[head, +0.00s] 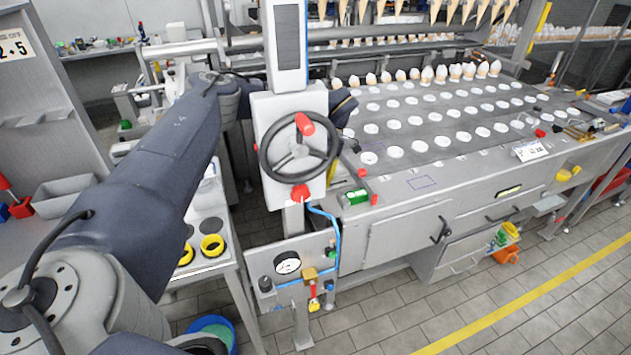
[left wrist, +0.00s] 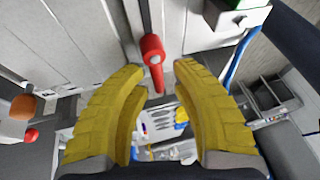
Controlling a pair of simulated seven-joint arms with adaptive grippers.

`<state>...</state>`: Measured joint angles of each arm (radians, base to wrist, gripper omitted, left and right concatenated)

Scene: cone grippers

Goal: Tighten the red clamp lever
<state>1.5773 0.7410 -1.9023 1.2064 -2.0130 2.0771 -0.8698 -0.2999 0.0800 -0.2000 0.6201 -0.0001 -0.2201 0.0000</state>
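The red clamp lever (left wrist: 153,60) shows in the left wrist view, with a round head and a narrow handle pointing down in the picture. My left gripper (left wrist: 160,70) has two yellow ribbed fingers, spread apart. The lever's handle lies between the fingertips in the picture, with visible gaps to both; its depth relative to them is unclear. In the head view, a red part (head: 300,193) below the handwheel may be the same lever. My right gripper is not in view.
A black handwheel (head: 299,147) with a red grip sits on the white column head (head: 265,110). A blue hose (head: 333,225) runs down to a gauge panel (head: 292,268). The grey machine table (head: 440,152) with round white holes lies to the right.

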